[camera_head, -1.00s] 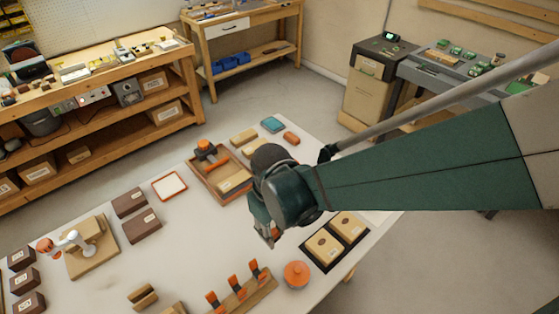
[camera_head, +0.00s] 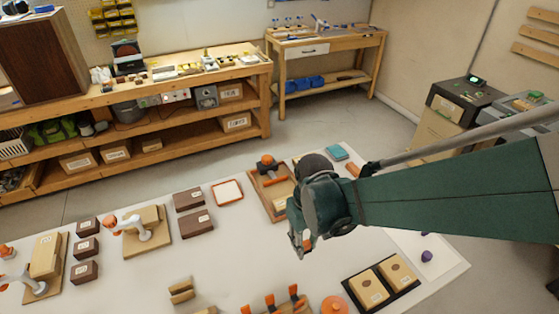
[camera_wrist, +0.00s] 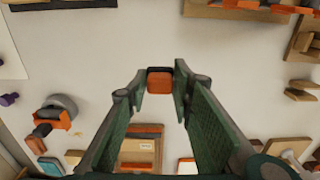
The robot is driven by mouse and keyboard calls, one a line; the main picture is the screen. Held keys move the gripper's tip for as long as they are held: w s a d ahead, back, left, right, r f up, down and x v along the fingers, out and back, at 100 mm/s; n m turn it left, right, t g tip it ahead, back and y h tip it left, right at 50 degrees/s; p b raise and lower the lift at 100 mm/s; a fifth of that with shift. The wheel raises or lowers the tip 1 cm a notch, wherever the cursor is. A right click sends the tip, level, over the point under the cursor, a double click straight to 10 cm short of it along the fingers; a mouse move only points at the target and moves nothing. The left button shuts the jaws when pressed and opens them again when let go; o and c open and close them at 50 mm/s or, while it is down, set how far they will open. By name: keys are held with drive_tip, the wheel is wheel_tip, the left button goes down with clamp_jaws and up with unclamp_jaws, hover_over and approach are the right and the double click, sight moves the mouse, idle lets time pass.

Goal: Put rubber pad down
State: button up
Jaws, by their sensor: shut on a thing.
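The rubber pad (camera_wrist: 160,81) appears as a small orange-brown block with a dark upper edge, between my fingertips in the wrist view. My gripper (camera_wrist: 160,84) is shut on it, and the pale table shows around it. In the head view my gripper (camera_head: 303,246) is over the middle of the table, in front of the wooden tray. Only a small orange bit of the pad (camera_head: 308,243) shows there; the fingers hide the rest. I cannot tell the exact height of the pad above the table.
The wooden tray (camera_head: 256,194) lies behind my gripper. A black tray (camera_head: 352,285) with two tan blocks lies to the right. An orange-rimmed white square (camera_head: 227,192) and brown boxes (camera_head: 196,222) lie left. Orange-topped tools (camera_head: 270,302) stand at the front. The table between is clear.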

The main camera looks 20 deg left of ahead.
drive_tip(key=w+a+p, duration=0.1)
drive_tip(key=w+a, duration=0.3)
drive_tip(key=a, duration=0.4)
drive_tip(key=w+a, duration=0.4)
drive_tip(key=a, duration=0.4)
hover_over(238, 219)
drive_tip(key=shift+a+f+p, duration=0.1)
drive_tip(key=shift+f+p, duration=0.2)
drive_tip(key=shift+p, duration=0.1)
drive_tip(key=shift+f+b, duration=0.45)
drive_tip(key=shift+f, duration=2.65)
drive_tip(key=shift+f, duration=1.9)
drive_tip(key=shift+f+b, duration=0.2)
drive_tip(key=shift+b, duration=0.25)
drive_tip(key=o, duration=0.9)
